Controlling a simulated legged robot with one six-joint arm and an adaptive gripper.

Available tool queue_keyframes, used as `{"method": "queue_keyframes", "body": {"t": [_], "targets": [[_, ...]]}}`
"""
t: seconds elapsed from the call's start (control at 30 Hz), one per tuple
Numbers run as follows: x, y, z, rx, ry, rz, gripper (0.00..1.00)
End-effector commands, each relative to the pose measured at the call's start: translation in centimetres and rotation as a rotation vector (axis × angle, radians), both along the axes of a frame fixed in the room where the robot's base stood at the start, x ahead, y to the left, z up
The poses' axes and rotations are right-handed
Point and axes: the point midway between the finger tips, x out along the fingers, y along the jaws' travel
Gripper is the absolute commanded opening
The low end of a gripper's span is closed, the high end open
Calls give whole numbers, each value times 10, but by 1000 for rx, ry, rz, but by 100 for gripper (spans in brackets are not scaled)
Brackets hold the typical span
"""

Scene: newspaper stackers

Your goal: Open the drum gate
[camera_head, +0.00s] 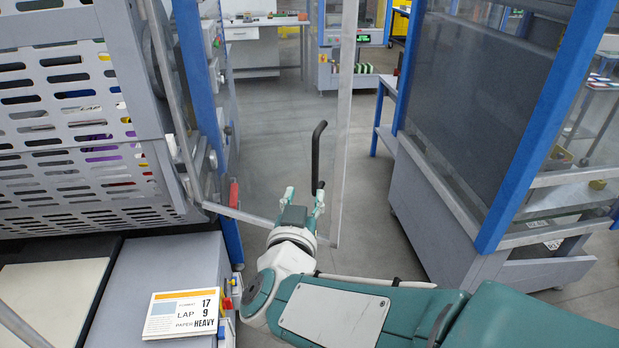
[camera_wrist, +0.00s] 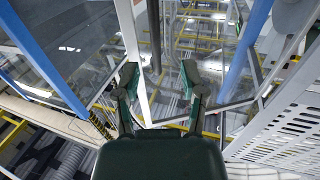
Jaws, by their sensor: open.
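The drum gate is a clear panel in a thin grey metal frame (camera_head: 344,130). Its bottom bar slants from the machine's blue post at left out into the aisle, so the gate stands out at an angle from the machine. A black bent handle (camera_head: 316,155) is by the frame's upright. My gripper (camera_head: 305,196) is open at the gate's lower part, its right finger overlapping the handle's lower end. In the wrist view, the two fingers (camera_wrist: 160,82) are spread, and a pale frame bar (camera_wrist: 133,60) passes by the left one. I cannot tell whether anything touches.
The slotted grey drum guard (camera_head: 75,130) fills the left. A paper card (camera_head: 183,313) lies on a grey box below it. A blue-framed cabinet (camera_head: 490,100) stands at right. Clear grey floor (camera_head: 275,90) lies beyond the gate, with a bench behind.

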Motion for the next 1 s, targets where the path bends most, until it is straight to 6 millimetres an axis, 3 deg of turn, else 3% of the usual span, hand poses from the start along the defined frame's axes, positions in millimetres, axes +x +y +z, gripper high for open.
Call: {"method": "queue_keyframes", "body": {"t": [0.13,0.33,0.83,1.0], "targets": [[-21,5,0,0,-1,4,54],[-32,7,0,-2,-1,1,54],[-31,6,0,5,1,9,54],[-20,7,7,72,30,125,54]]}}
